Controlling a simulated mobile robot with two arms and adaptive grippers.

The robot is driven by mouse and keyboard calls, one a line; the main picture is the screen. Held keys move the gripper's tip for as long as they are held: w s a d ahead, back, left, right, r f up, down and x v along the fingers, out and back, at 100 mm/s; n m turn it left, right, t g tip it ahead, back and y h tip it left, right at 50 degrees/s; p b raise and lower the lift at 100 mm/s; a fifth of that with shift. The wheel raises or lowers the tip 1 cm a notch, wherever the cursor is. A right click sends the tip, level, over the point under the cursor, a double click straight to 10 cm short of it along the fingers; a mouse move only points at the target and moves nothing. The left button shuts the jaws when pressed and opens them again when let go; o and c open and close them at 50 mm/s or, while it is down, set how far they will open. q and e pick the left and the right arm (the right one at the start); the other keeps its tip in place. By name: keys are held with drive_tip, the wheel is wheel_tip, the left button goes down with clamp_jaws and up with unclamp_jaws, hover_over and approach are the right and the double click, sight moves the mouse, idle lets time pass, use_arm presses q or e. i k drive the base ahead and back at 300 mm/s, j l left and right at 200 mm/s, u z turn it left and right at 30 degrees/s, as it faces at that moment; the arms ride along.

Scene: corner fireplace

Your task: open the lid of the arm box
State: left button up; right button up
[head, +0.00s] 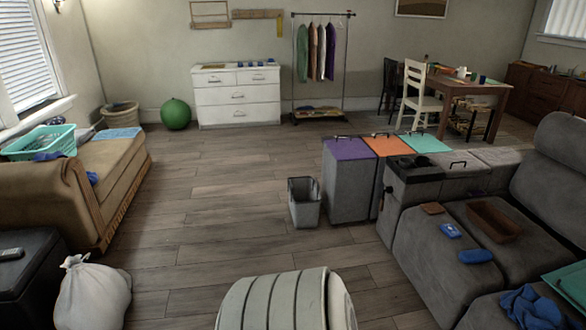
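The grey sofa (430,235) stands at the right. To the right of these is a grey padded lid (447,160) with a small black handle (458,164); this looks like the arm box. The lid appears shut, and the inside of the box is hidden. Neither of my grippers is in view.
Grey bins with purple (348,149), orange (388,146) and teal (425,143) lids stand behind the sofa arm. A grey waste bin (304,204) stands left of them. A brown tray (493,221) lies on the sofa seat. Floor at centre left is clear.

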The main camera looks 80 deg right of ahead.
sight(456, 160)
drive_tip(key=z, duration=3.95)
